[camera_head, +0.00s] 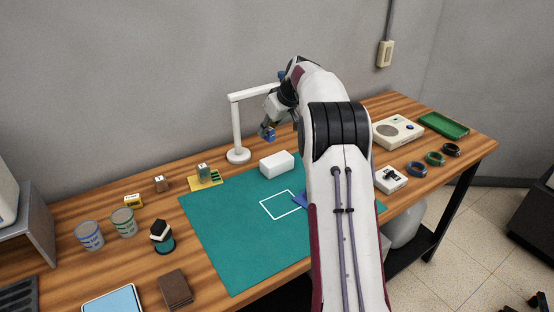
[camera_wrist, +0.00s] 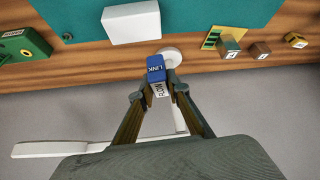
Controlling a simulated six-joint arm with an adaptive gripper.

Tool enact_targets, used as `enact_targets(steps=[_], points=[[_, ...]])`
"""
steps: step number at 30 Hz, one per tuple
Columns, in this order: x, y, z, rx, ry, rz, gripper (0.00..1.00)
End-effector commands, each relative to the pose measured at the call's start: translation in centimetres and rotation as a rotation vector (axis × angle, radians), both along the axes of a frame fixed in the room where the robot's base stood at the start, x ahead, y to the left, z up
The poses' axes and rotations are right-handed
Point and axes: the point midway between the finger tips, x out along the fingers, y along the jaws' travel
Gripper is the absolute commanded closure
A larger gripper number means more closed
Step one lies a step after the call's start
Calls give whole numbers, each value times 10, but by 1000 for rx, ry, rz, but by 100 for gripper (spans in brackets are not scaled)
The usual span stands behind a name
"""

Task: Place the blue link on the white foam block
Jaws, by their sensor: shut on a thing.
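The blue link (camera_head: 269,136) is held in my gripper (camera_head: 266,127), up in the air behind the white foam block (camera_head: 277,164) in the head view. In the wrist view the blue link (camera_wrist: 156,68), marked LINK, sits between the fingertips of my gripper (camera_wrist: 158,92), with a white lettered face below it. The white foam block (camera_wrist: 131,22) stands apart from the link, up and left of it in the wrist view. Its top looks bare. It rests at the back of the green mat (camera_head: 225,240).
A white lamp (camera_head: 237,130) stands close left of my gripper. A yellow board (camera_head: 206,180) with a small block lies left of the foam block.

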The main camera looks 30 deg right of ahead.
Motion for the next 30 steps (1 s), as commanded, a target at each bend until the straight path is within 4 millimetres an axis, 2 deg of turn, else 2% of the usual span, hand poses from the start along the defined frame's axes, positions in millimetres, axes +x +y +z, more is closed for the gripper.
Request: enact_targets(steps=[3, 10, 23, 30], points=[[3, -5, 7, -1, 0, -64, 100], [4, -8, 8, 0, 0, -148, 100], [4, -8, 8, 0, 1, -165, 100], [4, -8, -6, 1, 3, -164, 100]])
